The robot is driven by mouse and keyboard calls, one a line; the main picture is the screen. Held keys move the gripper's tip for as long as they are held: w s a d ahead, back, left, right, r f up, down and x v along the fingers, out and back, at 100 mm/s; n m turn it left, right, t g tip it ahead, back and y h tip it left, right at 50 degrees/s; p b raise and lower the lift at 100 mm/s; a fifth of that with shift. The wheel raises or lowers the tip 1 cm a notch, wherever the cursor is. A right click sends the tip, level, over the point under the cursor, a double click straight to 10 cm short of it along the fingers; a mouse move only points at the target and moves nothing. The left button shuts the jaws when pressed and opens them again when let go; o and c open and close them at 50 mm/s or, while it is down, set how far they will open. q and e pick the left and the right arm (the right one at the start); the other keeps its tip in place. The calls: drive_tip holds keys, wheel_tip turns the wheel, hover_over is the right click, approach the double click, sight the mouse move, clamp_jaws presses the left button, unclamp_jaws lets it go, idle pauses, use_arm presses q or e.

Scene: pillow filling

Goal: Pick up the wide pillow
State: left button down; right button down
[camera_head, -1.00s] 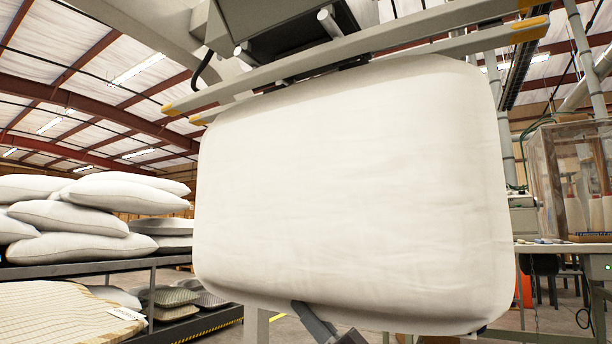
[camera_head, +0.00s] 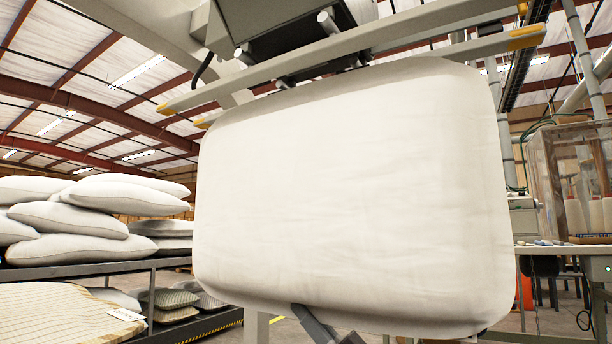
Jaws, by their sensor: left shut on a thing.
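The wide pillow (camera_head: 350,195) is a large, plump, plain white pillow that fills the middle of the head view. It hangs nearly upright and slightly tilted, its top edge just under two long grey bars. The rest of that gripper is behind the pillow or below the picture. My right gripper is not in view.
A machine's long bar (camera_head: 340,60) with yellow tips runs above the pillow. At left, white pillows (camera_head: 110,195) are piled on a dark rack (camera_head: 90,268), with patterned pillows (camera_head: 170,298) below. At right, a clear case (camera_head: 570,180) stands on a table.

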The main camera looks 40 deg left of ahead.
use_arm(q)
drive_tip(key=shift+f+b, duration=0.5)
drive_tip(key=shift+f, duration=0.35)
wheel_tip(320, 180, down, 4)
drive_tip(key=shift+r, duration=0.1)
idle(0.5)
